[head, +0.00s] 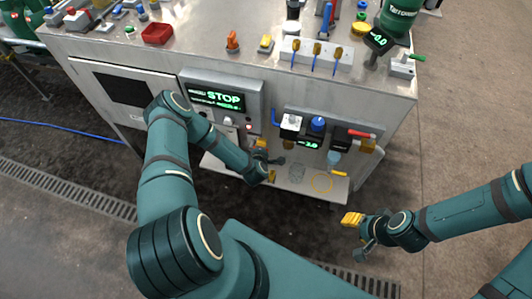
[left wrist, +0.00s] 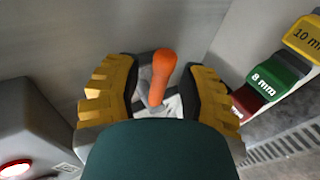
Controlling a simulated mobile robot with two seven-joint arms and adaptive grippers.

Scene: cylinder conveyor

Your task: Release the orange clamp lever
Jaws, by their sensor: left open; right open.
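In the left wrist view an orange lever (left wrist: 160,75) stands up from a pale grey base between the two yellow-padded fingers of my left gripper (left wrist: 158,92). The fingers are open, one on each side of it; I cannot tell whether either touches it. In the head view my left gripper (head: 267,160) is at the front of the machine, below the STOP screen, and the lever there is hidden or too small to make out. My right gripper (head: 357,232) is open and empty, off the machine's front right corner.
In the left wrist view a green 8 mm block (left wrist: 278,77) and a yellow 10 mm block (left wrist: 305,38) are close on the right, and a grey box (left wrist: 35,130) with a red light is on the left.

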